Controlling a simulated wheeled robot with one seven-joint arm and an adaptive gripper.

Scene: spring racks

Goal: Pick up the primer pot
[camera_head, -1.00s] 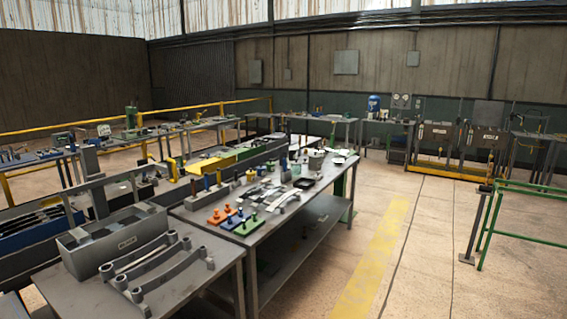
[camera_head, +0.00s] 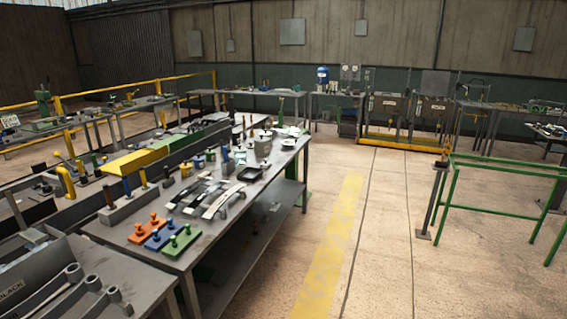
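No primer pot can be singled out for certain. Several small pots and cups stand at the far half of the long grey workbench (camera_head: 278,160). My gripper is not in view.
Orange (camera_head: 146,229), blue (camera_head: 163,237) and green (camera_head: 184,242) knobbed plates sit at the bench's near end, with curved metal strips behind. Open floor with a yellow stripe (camera_head: 330,250) runs along the bench's right. A green rail frame (camera_head: 500,165) and dark post (camera_head: 433,205) stand farther right.

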